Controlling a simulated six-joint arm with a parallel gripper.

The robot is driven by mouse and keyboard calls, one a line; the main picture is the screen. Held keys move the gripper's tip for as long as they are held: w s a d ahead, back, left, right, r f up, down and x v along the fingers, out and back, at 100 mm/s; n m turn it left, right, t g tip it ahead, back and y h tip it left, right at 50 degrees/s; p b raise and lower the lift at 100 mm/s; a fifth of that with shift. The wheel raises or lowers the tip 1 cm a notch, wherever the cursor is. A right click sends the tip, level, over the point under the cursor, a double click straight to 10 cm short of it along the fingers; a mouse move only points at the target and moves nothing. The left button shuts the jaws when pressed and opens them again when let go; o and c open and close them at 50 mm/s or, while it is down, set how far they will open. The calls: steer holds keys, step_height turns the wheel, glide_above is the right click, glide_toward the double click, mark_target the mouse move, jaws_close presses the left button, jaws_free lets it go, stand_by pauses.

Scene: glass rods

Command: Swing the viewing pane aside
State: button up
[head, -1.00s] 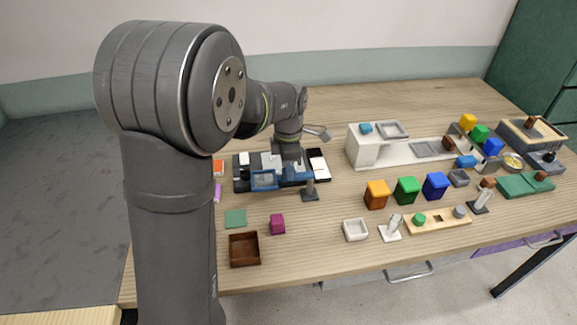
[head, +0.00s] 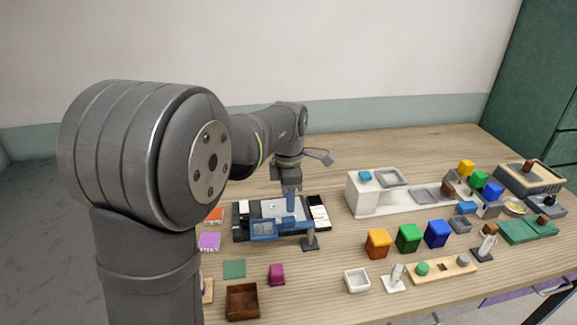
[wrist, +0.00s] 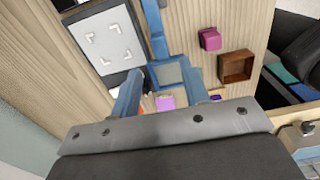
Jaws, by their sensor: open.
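The viewing pane (head: 263,229) is a small clear panel in a blue frame. It sits low over the front edge of a dark tray with a white plate (head: 281,212), and a blue bar joins it to a dark post (head: 309,241) on its right. My gripper (head: 290,207) hangs above the tray, just behind the bar, with a blue finger pointing down. In the wrist view, my gripper (wrist: 160,74) is open, its fingers on either side of the pane (wrist: 177,76). Whether a finger touches the frame I cannot tell. The plate's corner marks (wrist: 108,45) show at upper left.
A brown box (head: 242,301), a magenta cube (head: 277,274) and a green square (head: 234,268) lie in front of the tray. Orange, green and blue bins (head: 409,238) and a white unit (head: 365,193) stand to the right. Bare wood lies behind the tray.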

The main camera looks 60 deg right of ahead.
mark_target(289, 218)
step_height(289, 218, up, 10)
stand_by(0.3)
stand_by(0.5)
step_height(289, 218, down, 17)
steer(key=shift+f, duration=0.2)
stand_by(0.4)
steer(key=shift+r, duration=0.1)
step_height(289, 218, up, 18)
step_height(289, 218, down, 18)
steer(key=shift+f, duration=0.15)
steer(key=shift+w+d+m, duration=0.3)
steer(key=shift+d+m, duration=0.05)
steer(key=shift+m, duration=0.45)
